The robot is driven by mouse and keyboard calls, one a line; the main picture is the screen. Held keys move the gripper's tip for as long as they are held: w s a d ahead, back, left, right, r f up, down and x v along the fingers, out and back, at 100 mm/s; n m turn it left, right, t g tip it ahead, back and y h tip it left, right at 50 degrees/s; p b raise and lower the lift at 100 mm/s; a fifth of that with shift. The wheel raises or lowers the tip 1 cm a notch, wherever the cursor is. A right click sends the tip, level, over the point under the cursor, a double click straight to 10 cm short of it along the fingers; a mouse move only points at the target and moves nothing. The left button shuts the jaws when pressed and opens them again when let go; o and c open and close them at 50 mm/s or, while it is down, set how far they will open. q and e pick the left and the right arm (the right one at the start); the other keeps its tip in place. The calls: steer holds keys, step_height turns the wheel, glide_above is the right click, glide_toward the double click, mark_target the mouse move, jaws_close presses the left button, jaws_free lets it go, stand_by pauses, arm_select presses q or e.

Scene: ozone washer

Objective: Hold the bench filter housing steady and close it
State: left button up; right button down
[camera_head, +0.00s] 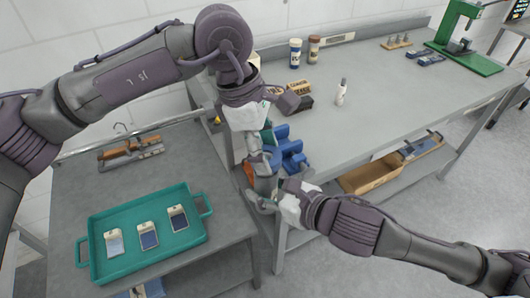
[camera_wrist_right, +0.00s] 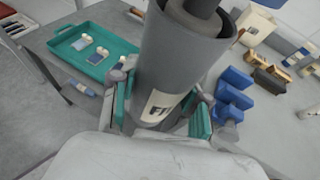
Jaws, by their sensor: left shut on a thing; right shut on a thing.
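The grey cylindrical filter housing (camera_wrist_right: 180,60) stands large in the right wrist view, slightly tilted in the picture, with a pale label reading "FI". A dark round part (camera_wrist_right: 196,10) shows inside its wide rim. My right gripper (camera_wrist_right: 160,108) has its teal-padded fingers on both sides of the housing and is shut on it. In the head view the housing (camera_head: 263,182) is small and partly hidden between the grippers. My left gripper (camera_head: 257,143) is above it and shut; what it holds is mostly hidden, apparently the housing's upper part. The left gripper is outside the wrist view.
Blue blocks or holders (camera_head: 288,148) stand on the bench (camera_head: 385,85) close to the right of the grippers. A teal tray (camera_head: 190,240) with three flat packs is on the lower left table.

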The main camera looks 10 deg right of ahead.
mark_target(267, 187)
arm_select(q)
steer(key=shift+f, duration=0.15)
steer(key=shift+f, duration=0.75)
steer(key=shift+f, duration=0.6)
